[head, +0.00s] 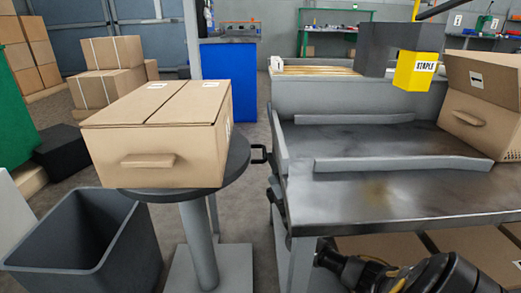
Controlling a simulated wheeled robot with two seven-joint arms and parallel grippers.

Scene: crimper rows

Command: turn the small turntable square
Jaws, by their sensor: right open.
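The small turntable (239,162) is a dark round disc on a grey post, left of the metal bench. A closed cardboard box (170,140) sits on it. The box's handle flap faces me, and its front overhangs the disc's near rim. A small black bracket (258,154) sticks out at the disc's right edge, towards the bench. My right arm comes in at the bottom right, below the bench top. My right gripper (326,254) is dark, partly hidden and low beside the bench leg, apart from the turntable. It is open. My left gripper is out of view.
The grey bench (400,190) with guide rails fills the right side. A yellow STAPLE head (417,71) hangs above it, and an open-flapped box (485,110) stands at its right end. A dark bin (85,245) stands front left. Stacked boxes (108,70) are behind.

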